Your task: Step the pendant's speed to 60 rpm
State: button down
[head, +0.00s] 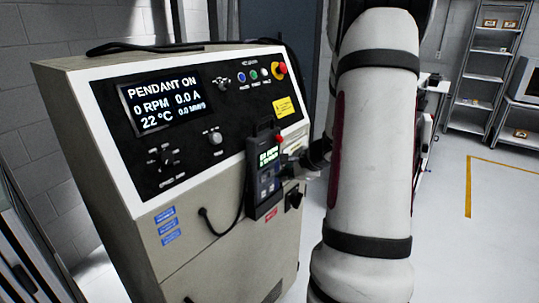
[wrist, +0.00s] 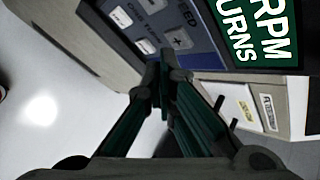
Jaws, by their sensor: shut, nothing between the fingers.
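The pendant (head: 263,190) hangs upright on the cabinet's front, with a lit green-and-white screen and a red button on top. The wrist view shows its blue-grey keypad, tilted, with a plus key (wrist: 180,38), another grey key (wrist: 165,13) beside it and two white keys (wrist: 121,17). Part of its screen (wrist: 268,35) shows "RPM" and "URNS"; the number is out of view. My gripper (wrist: 165,70) is shut and empty, its tips just below the plus key in the picture; contact cannot be told. The cabinet display (head: 163,104) reads "PENDANT ON", 0 RPM, 0.0 A, 22 °C.
The cabinet (head: 190,260) carries a red emergency knob (head: 280,69), small coloured buttons, a grey knob (head: 215,138) and a black rotary switch (head: 294,200). A black cable (head: 210,225) loops to the pendant. My arm covers the middle right. Open floor lies further right, before shelves (head: 487,75).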

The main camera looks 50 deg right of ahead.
jog(key=s, duration=0.6)
jog(key=shift+d+b, duration=0.25)
jog(key=shift+b, duration=0.2)
dwell(0.7)
jog(key=w+a+r+n+g+y, duration=0.1)
jog(key=a+r+n, duration=0.25)
jog(key=a, duration=0.55)
jog(key=w+a+r+n+g+y, duration=0.1)
jog(key=a+r+n+y, duration=0.15)
jog(key=a+n, duration=0.45)
jog(key=w+a+r+n+g+y, duration=0.15)
jog(key=a+r, duration=0.25)
jog(key=a, duration=0.7)
jog(key=s+a+r+n+h, duration=0.2)
jog(key=s+a+n, duration=0.3)
jog(key=s+n, duration=0.1)
jog(key=s+a+r+n+h, duration=0.1)
jog(key=s+a+n+h, duration=0.1)
jog(key=s+a+n, duration=0.4)
jog(key=s+n+g, duration=0.1)
jog(key=s, duration=0.2)
jog(key=shift+a+r, duration=0.2)
jog(key=shift+r, duration=0.15)
